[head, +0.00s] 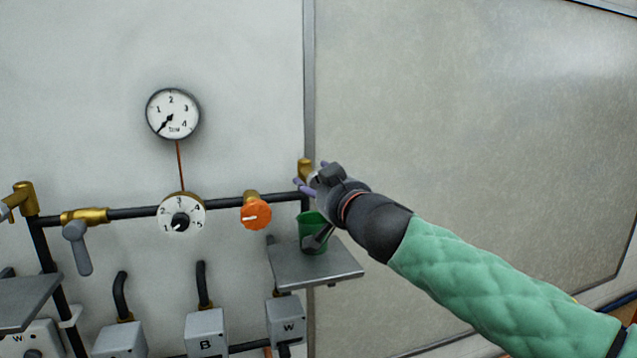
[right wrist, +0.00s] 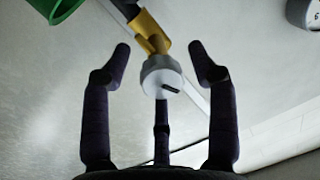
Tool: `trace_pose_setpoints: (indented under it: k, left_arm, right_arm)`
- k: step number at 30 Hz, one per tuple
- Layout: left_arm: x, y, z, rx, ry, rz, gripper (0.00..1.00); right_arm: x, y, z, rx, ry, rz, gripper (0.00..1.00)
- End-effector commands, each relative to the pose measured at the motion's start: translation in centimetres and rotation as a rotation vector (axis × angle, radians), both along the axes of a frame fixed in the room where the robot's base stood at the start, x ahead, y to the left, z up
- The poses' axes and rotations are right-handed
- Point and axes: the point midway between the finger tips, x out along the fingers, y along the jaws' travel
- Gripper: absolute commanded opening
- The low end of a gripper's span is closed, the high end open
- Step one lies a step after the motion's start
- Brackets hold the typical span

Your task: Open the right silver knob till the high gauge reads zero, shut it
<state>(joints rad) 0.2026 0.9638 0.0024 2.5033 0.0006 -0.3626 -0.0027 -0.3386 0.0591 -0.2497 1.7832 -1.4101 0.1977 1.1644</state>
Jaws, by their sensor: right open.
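The silver knob (right wrist: 161,76), a pale round cap with a dark slot, sits on a brass fitting (right wrist: 150,35) at the right end of the pipe. In the head view the brass fitting (head: 305,168) shows, with the knob mostly hidden by my right gripper (head: 311,176). My right gripper (right wrist: 159,52) is open, its dark fingers spread on both sides of the knob with visible gaps. The high gauge (head: 172,114) is a round white dial; its needle points lower left, below the 1, about where zero lies. My left gripper is out of view.
A green cup (head: 312,232) stands on a grey shelf (head: 315,264) below the knob. Along the pipe are an orange knob (head: 256,214), a numbered dial (head: 181,214) and a grey lever (head: 78,248). The wall panel at right is clear.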

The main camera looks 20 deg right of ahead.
Motion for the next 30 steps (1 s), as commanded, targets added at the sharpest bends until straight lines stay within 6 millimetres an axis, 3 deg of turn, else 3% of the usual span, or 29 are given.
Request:
trace_pose_setpoints:
  k: [2,8,20,30]
  left_arm:
    - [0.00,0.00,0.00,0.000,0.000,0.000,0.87]
    - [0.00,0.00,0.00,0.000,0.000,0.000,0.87]
    - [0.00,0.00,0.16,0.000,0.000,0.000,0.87]
    - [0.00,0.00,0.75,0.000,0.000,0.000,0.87]
  right_arm:
    - [-0.03,-0.02,0.04,0.000,-0.001,0.000,0.59]
    - [-0.04,-0.01,0.04,0.000,-0.001,0.000,0.04]
    - [-0.05,0.01,0.06,-0.045,-0.001,0.001,0.03]
    - [-0.05,0.05,0.13,-0.279,-0.008,0.002,0.03]
